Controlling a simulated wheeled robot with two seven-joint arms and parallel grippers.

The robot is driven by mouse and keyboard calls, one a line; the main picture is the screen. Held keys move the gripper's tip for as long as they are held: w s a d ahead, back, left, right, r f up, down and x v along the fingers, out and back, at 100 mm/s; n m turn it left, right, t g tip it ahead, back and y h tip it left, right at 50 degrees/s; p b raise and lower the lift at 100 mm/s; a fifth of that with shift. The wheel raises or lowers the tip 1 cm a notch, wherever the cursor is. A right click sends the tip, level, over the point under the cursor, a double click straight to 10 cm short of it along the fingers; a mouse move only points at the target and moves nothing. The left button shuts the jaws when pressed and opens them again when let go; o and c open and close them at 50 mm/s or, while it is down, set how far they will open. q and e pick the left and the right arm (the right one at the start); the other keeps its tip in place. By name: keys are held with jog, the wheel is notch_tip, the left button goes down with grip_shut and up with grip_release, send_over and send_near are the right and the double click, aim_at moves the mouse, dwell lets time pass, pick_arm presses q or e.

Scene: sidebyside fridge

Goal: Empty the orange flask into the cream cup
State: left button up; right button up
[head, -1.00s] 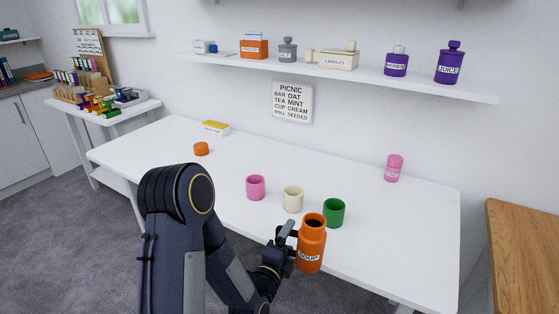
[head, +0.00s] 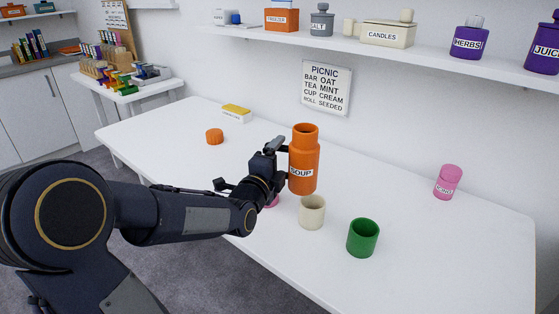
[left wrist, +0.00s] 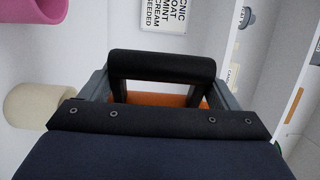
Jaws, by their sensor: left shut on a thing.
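The orange flask (head: 304,158), labelled SOUP, is upright and has no lid on its open mouth. My left gripper (head: 284,163) is shut on its side and holds it above the table, behind the cream cup (head: 312,212) in the picture. In the left wrist view a strip of the flask's orange (left wrist: 165,100) shows between the dark gripper parts. The cream cup stands upright on the white table, and it also shows at the left of the left wrist view (left wrist: 38,106). An orange lid (head: 215,137) lies on the table. My right gripper is not in view.
A green cup (head: 363,238) stands right of the cream cup. A pink cup (head: 272,201) is mostly hidden behind my left arm. A pink bottle (head: 448,182) stands at the right. A wall shelf (head: 340,47) with several containers hangs above the white table (head: 420,245).

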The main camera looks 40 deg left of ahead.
pick_arm(q)
jog(key=shift+b, duration=0.3)
jog(key=shift+s+a+f+m+g, duration=0.1)
jog(key=shift+s+f+m+g, duration=0.1)
jog(key=shift+f, duration=0.4)
jog(key=shift+s+a+f+m+g, duration=0.1)
jog(key=shift+s+f+g, duration=0.1)
jog(key=shift+f, duration=0.35)
jog(key=shift+s+a+f+m+g, duration=0.1)
jog(key=shift+s+f+g, duration=0.1)
jog(key=shift+f, duration=0.4)
jog(key=shift+r, duration=0.1)
notch_tip(320, 180, down, 7)
jog(key=s+m+g, duration=0.1)
jog(key=s+g, duration=0.1)
jog(key=shift+a+r+m+g, duration=0.15)
jog(key=shift+a+m+g, duration=0.15)
jog(key=shift+a+m, duration=0.15)
jog(key=shift+s+a+r+m+g+p, duration=0.15)
jog(key=shift+s+r+m+g+p, duration=0.4)
jog(key=shift+p, duration=2.25)
jog(key=shift+a+g+p, duration=0.1)
jog(key=shift+g+p, duration=0.75)
jog(key=shift+p, duration=1.85)
